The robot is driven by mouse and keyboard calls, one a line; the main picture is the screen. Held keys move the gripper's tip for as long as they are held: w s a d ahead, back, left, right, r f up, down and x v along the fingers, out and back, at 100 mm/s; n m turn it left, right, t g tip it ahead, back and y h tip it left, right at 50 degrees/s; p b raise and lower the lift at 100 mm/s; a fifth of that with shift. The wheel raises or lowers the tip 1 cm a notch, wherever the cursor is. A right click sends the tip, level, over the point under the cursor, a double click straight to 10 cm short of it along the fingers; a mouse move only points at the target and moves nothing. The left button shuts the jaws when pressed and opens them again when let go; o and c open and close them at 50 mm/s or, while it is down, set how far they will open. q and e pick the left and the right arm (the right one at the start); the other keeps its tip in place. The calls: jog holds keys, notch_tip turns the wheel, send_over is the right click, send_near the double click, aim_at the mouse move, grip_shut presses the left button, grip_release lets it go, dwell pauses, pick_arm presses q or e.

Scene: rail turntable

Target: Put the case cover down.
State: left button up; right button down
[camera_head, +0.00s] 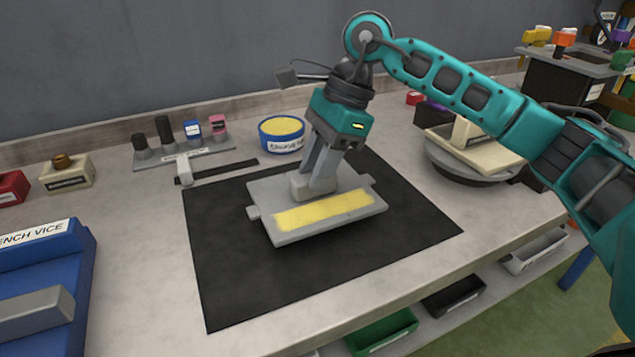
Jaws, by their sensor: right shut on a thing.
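The case cover, seemingly the grey plate (345,222) with a yellow strip along its near part, is in the middle of the head view. It is over the black mat (235,285); I cannot tell whether it touches the mat or is held just above it. My right gripper (312,190) points down and is shut on the plate near its far middle. The fingers hide the part that they grip. My left gripper is not in view.
A blue tub (282,146) stands behind the mat, beside a tool rack (185,158). A blue bench vice (40,255) is at the left. A round turntable (465,172) bearing a cream block (485,153) is at the right. The near mat is clear.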

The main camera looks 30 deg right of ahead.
jog(key=shift+f, duration=1.4)
jog(key=shift+f, duration=0.1)
jog(key=c, duration=0.8)
grip_release()
jog(key=shift+f, duration=0.1)
jog(key=shift+c, duration=0.2)
jog(key=p+v, duration=0.1)
jog(key=v, duration=1.1)
